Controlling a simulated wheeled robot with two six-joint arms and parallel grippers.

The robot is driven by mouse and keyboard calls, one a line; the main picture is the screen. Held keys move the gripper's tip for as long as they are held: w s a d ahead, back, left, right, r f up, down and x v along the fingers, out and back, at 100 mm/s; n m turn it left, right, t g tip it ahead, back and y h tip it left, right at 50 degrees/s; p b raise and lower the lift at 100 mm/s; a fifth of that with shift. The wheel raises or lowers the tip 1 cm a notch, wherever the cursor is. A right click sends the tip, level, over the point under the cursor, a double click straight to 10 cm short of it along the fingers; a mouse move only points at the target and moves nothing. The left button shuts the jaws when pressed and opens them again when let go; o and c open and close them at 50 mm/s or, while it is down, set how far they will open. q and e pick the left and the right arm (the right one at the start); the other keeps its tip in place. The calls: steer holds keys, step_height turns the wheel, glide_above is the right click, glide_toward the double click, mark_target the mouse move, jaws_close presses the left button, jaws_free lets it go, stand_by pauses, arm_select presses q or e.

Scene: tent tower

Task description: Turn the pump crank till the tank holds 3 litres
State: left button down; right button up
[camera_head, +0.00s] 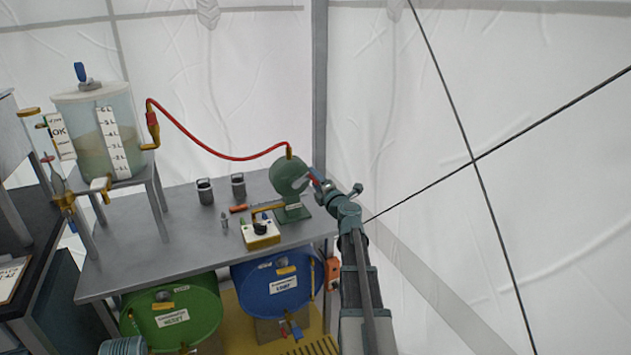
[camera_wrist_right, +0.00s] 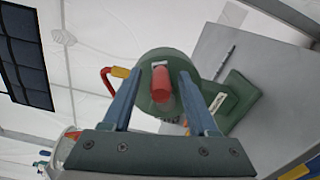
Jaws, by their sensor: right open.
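The green pump (camera_head: 287,180) stands at the right end of the grey bench. Its red crank handle (camera_wrist_right: 162,85) sticks out toward the right wrist camera. My right gripper (camera_head: 315,181) is at the crank side of the pump. In the right wrist view, the open fingers of this gripper (camera_wrist_right: 156,85) lie on either side of the red handle, with gaps showing. The clear tank (camera_head: 88,148) stands on a grey stand at the left, with a white litre scale (camera_head: 113,143). It holds cloudy liquid, whose exact level I cannot read. My left gripper is not in view.
A red hose (camera_head: 207,147) arches from the tank's yellow fitting to the pump. On the bench (camera_head: 130,245) are two dark cups, small tools and a yellow box (camera_head: 262,238) with a black knob. Green (camera_head: 180,338) and blue (camera_head: 250,300) drums lie below.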

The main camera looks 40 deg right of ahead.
steer(key=v, duration=1.3)
steer(key=shift+s+a, duration=0.15)
steer(key=shift+s, duration=0.2)
steer(key=shift+a, duration=0.1)
